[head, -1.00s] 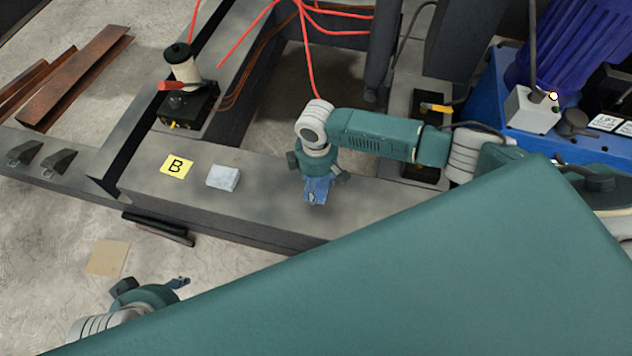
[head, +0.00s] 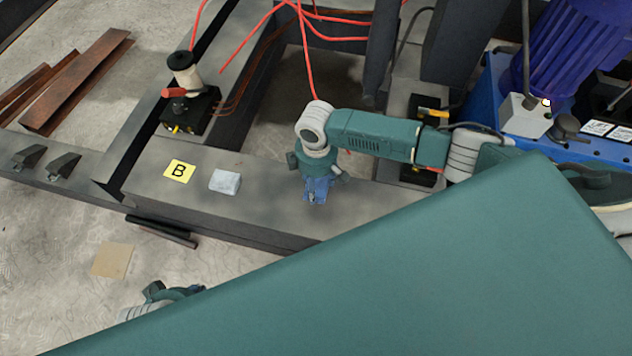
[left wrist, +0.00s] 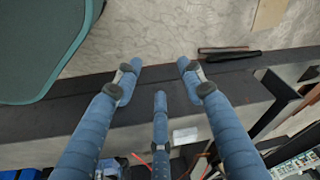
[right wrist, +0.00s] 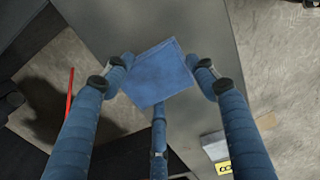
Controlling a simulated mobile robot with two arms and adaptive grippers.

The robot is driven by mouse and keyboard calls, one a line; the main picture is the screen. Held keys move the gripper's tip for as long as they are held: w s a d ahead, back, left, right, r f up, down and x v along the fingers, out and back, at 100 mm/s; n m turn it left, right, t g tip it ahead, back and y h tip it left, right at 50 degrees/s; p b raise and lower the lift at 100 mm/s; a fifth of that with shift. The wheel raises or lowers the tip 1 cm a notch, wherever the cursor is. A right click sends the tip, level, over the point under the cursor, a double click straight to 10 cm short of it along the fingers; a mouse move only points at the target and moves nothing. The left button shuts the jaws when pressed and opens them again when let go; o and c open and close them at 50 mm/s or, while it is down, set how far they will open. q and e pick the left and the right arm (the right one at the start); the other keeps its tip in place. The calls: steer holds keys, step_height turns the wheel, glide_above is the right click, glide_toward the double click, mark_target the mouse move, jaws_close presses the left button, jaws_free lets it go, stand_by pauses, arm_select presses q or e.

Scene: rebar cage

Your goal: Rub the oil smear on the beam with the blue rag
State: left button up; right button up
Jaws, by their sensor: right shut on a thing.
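The blue rag (head: 317,190) is held in my right gripper (head: 320,182), over the top of the grey beam (head: 262,206) to the right of a pale block. In the right wrist view the rag (right wrist: 160,75) is a flat blue square between the fingers, over the beam (right wrist: 205,25). I cannot tell whether it presses on the beam. I cannot make out the oil smear; the rag and gripper hide the surface beneath them. My left gripper (left wrist: 158,75) has its fingers spread and empty; in the head view it is low left, partly hidden by my green body.
A black box with a spool (head: 187,90) stands behind. Red cables (head: 308,60) hang behind the beam. A blue machine (head: 500,80) stands at the right.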

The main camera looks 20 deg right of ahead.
steer(key=shift+r+p, duration=0.7)
steer(key=shift+p, duration=0.05)
steer(key=shift+r+p, duration=0.45)
steer(key=shift+p, duration=0.1)
arm_select(q)
step_height(320, 180, down, 11)
steer(key=s, duration=0.2)
steer(key=shift+s+a+g+p, duration=0.25)
steer(key=shift+s+g+p, duration=0.05)
steer(key=shift+s, duration=0.1)
arm_select(e)
steer(key=shift+r, duration=0.2)
